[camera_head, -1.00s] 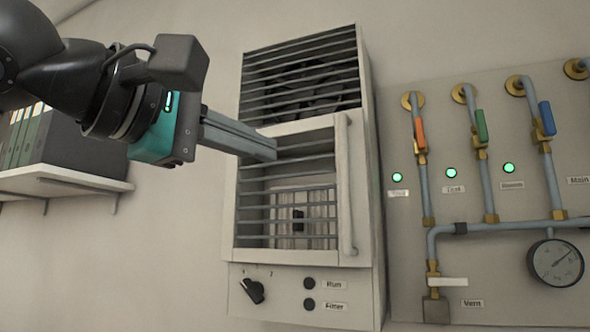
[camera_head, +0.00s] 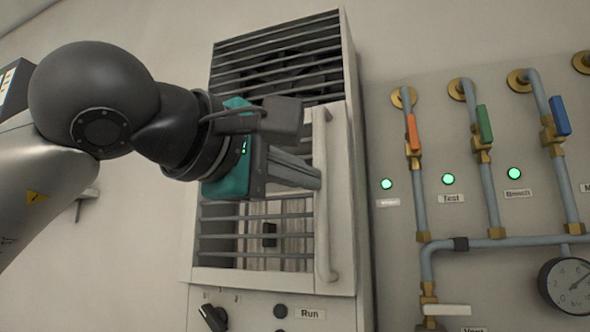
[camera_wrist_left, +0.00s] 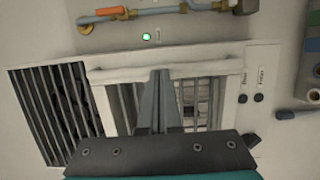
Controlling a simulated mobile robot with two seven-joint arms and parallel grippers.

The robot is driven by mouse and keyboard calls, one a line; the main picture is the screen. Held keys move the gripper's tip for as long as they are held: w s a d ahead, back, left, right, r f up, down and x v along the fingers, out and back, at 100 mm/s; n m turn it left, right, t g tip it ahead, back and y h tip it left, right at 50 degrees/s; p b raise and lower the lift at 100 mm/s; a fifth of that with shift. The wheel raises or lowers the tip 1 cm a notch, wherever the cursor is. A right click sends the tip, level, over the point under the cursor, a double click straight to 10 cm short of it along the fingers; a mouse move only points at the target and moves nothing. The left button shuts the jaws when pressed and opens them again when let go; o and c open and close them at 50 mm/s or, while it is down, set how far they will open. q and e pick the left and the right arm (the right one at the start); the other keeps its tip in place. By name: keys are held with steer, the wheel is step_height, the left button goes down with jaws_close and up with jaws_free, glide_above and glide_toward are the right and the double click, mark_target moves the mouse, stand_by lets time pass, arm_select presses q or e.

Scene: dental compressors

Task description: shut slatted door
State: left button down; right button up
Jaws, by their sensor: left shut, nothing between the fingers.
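The slatted door (camera_head: 342,240) is a pale frame with dark horizontal bars, on the lower front of a wall-mounted cabinet (camera_head: 345,60). It looks nearly flush with the cabinet; I cannot tell whether a small gap is left. A vertical bar handle (camera_head: 322,245) runs along its right side. My left gripper (camera_head: 318,178) is shut and empty, its fingertips in front of the door by the handle. In the left wrist view the shut fingers (camera_wrist_left: 161,75) reach to the handle (camera_wrist_left: 205,68); contact is unclear. My left arm hides the door's upper left. My right gripper is out of view.
Right of the cabinet is a panel with pipes, an orange valve lever (camera_head: 413,132), a green one (camera_head: 484,124), a blue one (camera_head: 560,115) and a pressure gauge (camera_head: 570,286). A knob (camera_head: 213,318) and buttons sit below the door. Bare wall lies left of the cabinet.

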arm_select(q)
steer(key=shift+s, duration=0.1)
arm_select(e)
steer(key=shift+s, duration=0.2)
arm_select(q)
steer(key=x, duration=0.3)
steer(key=shift+d, duration=0.2)
steer(key=shift+a+r, duration=0.1)
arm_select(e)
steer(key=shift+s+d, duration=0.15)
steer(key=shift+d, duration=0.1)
arm_select(q)
steer(key=shift+s+a, duration=0.1)
